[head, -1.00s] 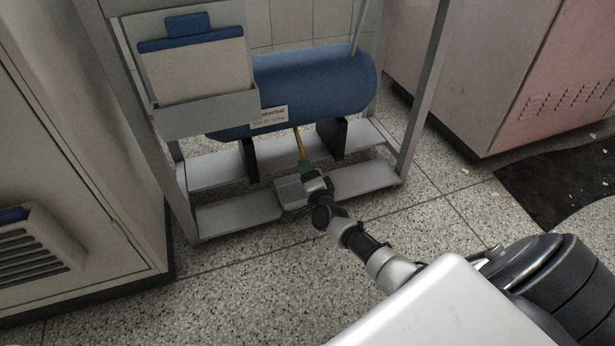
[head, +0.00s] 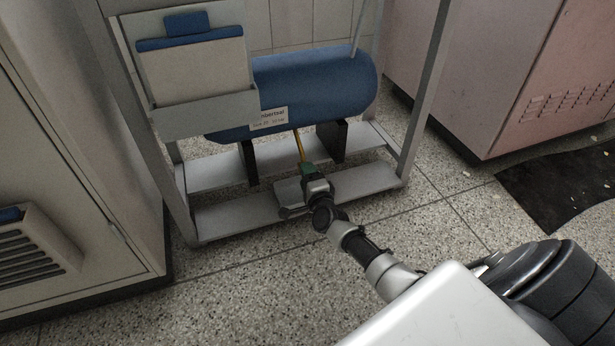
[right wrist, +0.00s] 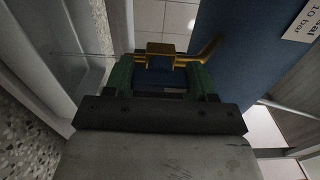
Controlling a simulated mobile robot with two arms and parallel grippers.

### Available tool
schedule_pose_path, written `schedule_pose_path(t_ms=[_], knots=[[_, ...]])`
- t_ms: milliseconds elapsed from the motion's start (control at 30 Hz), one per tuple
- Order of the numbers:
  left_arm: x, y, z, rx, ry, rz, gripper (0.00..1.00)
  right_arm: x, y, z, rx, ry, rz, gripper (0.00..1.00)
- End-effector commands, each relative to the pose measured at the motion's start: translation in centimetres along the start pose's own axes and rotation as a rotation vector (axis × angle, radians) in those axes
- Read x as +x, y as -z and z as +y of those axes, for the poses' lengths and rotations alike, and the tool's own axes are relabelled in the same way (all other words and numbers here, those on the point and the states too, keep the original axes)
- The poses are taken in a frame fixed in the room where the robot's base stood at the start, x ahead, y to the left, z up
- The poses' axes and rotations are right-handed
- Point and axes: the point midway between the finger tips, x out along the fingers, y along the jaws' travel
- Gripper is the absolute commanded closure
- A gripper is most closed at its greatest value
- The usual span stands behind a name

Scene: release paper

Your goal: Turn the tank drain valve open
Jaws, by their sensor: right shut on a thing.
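The blue tank (head: 315,88) lies on its side in a grey metal frame. A thin brass drain pipe (head: 299,146) runs down from its underside. In the right wrist view the brass drain valve (right wrist: 160,50) sits at the fingertips, with its bent pipe going right towards the blue tank (right wrist: 240,45). My right gripper (head: 307,168) is below the tank, at the lower end of the pipe. Its green fingers (right wrist: 160,72) are shut on the valve, one on each side. The fingers hide part of the valve, so its exact setting is hard to tell. My left gripper is not in view.
Frame posts and lower shelf bars (head: 345,182) surround the tank closely. A cabinet (head: 60,150) stands left, a pinkish cabinet (head: 540,80) right. A dark mat (head: 560,185) lies on the speckled floor.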

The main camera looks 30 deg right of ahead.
Motion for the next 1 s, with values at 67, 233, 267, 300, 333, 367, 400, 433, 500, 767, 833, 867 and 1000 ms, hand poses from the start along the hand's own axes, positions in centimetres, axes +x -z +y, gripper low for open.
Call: schedule_pose_path(t_ms=[67, 233, 267, 300, 333, 367, 400, 433, 500, 767, 833, 867, 1000], knots=[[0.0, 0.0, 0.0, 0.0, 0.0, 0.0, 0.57, -0.1, 0.0, 0.2, 0.005, -0.004, 0.0, 0.42], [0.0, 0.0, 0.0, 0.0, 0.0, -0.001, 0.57, -0.1, 0.0, 0.1, 0.003, -0.002, 0.0, 0.19], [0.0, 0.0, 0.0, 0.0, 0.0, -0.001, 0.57, -0.1, 0.0, 0.1, 0.003, -0.002, 0.0, 0.19], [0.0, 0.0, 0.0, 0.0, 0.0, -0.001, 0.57, 0.0, 0.0, 0.1, 0.003, -0.002, 0.0, 0.19], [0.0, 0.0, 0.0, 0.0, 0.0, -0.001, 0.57, 0.0, 0.0, 0.1, 0.002, -0.002, 0.0, 0.19], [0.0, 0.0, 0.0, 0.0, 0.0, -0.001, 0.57, 0.0, 0.0, 0.1, 0.002, -0.001, 0.0, 0.19], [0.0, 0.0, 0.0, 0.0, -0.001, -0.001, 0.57, 0.0, 0.0, 0.1, 0.002, -0.001, 0.0, 0.19], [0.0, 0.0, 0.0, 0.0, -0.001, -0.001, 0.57, 0.0, 0.0, 0.1, 0.002, -0.001, 0.0, 0.19], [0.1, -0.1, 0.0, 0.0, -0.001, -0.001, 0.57, -0.2, 0.0, 0.0, 0.001, -0.001, 0.0, 0.19], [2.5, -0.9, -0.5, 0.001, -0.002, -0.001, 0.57, -3.9, 0.0, -0.3, -0.001, -0.006, -0.001, 0.19], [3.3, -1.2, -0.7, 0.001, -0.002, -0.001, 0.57, -5.5, 0.0, -0.4, 0.001, -0.006, -0.001, 0.19], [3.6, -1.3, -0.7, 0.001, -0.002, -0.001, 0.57, -6.1, 0.0, -0.4, 0.002, -0.006, -0.002, 0.19], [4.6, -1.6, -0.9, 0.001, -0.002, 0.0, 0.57, -8.6, 0.0, -0.3, 0.001, -0.005, -0.001, 0.19]])
